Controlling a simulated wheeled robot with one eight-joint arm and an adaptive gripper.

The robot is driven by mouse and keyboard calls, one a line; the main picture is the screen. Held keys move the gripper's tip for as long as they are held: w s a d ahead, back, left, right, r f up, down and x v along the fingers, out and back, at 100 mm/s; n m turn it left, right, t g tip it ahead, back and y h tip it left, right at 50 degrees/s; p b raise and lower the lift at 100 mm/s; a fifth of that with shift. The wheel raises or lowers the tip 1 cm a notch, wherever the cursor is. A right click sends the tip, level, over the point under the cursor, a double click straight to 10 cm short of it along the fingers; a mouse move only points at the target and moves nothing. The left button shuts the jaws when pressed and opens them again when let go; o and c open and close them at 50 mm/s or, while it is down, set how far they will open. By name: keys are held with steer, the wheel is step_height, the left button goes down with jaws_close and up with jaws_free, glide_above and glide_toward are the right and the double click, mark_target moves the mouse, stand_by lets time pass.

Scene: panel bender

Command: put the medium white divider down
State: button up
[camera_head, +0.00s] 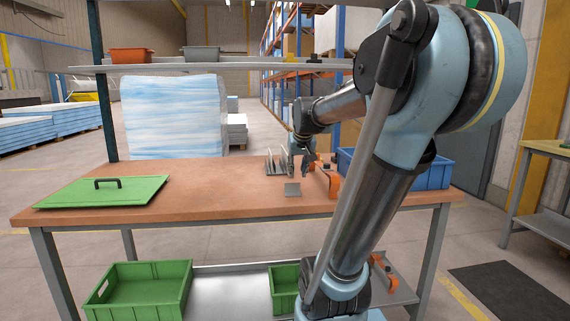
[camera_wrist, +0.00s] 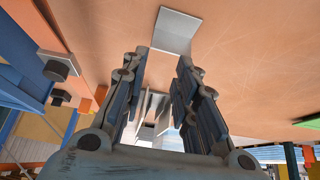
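A small white-grey plate (camera_head: 292,189), likely a divider, rests by itself on the wooden bench top near its front edge. In the wrist view it (camera_wrist: 174,30) shows beyond my fingertips, apart from them. Several thin pale dividers (camera_head: 274,163) stand upright side by side behind it; in the wrist view they (camera_wrist: 150,112) show through the gap between my fingers. I cannot tell which one is the medium divider. My gripper (camera_head: 303,162) is just right of the standing dividers, above the bench. In the wrist view my gripper (camera_wrist: 158,72) has its fingers apart with nothing visibly pinched between them.
A green lid with a black handle (camera_head: 103,191) lies on the bench's left. Orange brackets (camera_head: 329,181) and a blue bin (camera_head: 431,171) are at the right. Green crates (camera_head: 140,291) sit below. The bench (camera_head: 215,190) is clear between lid and dividers.

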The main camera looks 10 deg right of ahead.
steer(key=w+r+t, duration=0.1)
steer(key=w+r, duration=0.4)
steer(key=w, duration=0.5)
steer(key=w+r+t, duration=0.2)
steer(key=w+r, duration=0.4)
steer(key=w, duration=0.4)
steer(key=x, duration=1.2)
steer(key=shift+w+f, duration=0.1)
steer(key=shift+f, duration=0.05)
steer(key=shift+s+f+x, duration=0.1)
steer(key=shift+x, duration=0.8)
steer(key=shift+s+f+x, duration=0.1)
steer(key=shift+f+x, duration=0.05)
steer(key=shift+x, duration=0.7)
steer(key=shift+s+f+x, duration=0.1)
steer(key=shift+s+x, duration=0.05)
steer(key=shift+x, duration=0.75)
jaws_close()
